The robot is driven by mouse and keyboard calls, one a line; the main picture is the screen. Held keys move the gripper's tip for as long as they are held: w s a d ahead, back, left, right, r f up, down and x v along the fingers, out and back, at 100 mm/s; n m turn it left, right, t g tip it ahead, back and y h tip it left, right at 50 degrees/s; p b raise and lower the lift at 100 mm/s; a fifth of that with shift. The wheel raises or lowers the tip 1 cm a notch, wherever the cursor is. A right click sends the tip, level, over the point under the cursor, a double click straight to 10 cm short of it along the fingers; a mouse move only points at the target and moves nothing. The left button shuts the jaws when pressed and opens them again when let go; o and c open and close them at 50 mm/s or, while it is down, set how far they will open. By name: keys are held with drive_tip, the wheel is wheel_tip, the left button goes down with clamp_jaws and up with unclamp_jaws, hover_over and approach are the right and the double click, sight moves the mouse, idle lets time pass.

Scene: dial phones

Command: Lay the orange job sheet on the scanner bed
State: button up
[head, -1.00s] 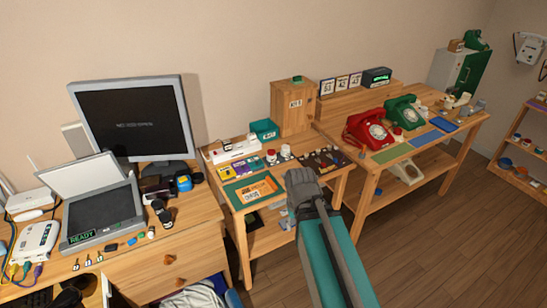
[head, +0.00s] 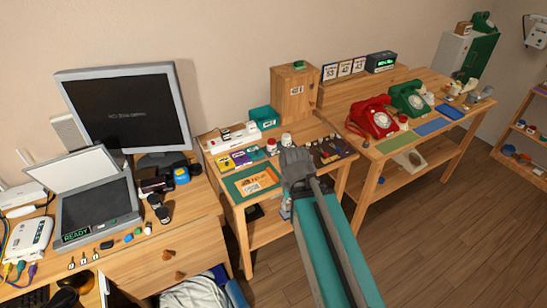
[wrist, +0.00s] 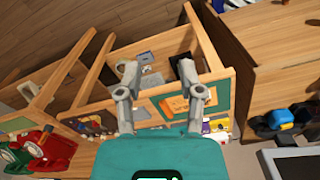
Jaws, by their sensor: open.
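The orange job sheet (head: 257,181) lies flat on a green mat (head: 238,189) at the front left of the middle table. It also shows in the wrist view (wrist: 176,106). The scanner (head: 95,208) stands on the left desk with its lid raised and its dark bed bare; a green "READY" display shows at its front. My gripper (head: 296,163) appears to the right of the sheet in the head view. In the wrist view my gripper (wrist: 158,72) is open and empty, its fingers spread above the table, apart from the sheet.
A monitor (head: 125,112) stands behind the scanner. A teal box (head: 264,117), a wooden box (head: 295,95) and several cards sit behind the sheet. A red phone (head: 372,119) and a green phone (head: 408,101) stand on the right table.

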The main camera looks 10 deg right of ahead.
sight(272, 173)
drive_tip(key=w+f+n+b, duration=0.1)
drive_tip(key=w+f+b, duration=0.1)
drive_tip(key=w, duration=0.7)
drive_tip(key=w+f+n+b, duration=0.1)
drive_tip(key=w+f+b, duration=0.1)
drive_tip(key=w, duration=0.8)
drive_tip(key=w+f+n+b, duration=0.1)
drive_tip(key=w+f+b, duration=0.1)
drive_tip(key=w, duration=0.8)
drive_tip(key=shift+w+a+f+n, duration=0.2)
drive_tip(key=shift+a+n, duration=0.1)
drive_tip(key=shift+n, duration=0.1)
drive_tip(key=shift+s, duration=0.1)
drive_tip(key=shift+f+b, duration=0.15)
drive_tip(key=shift+b, duration=0.2)
wheel_tip(272, 173, down, 9)
drive_tip(key=b, duration=0.8)
drive_tip(key=shift+b, duration=0.35)
drive_tip(key=shift+c, duration=0.3)
drive_tip(key=shift+s+r, duration=0.1)
drive_tip(key=shift+r, duration=0.1)
clamp_jaws()
drive_tip(key=shift+r, duration=0.1)
drive_tip(key=shift+r+p, duration=2.4)
drive_tip(key=shift+p, duration=0.15)
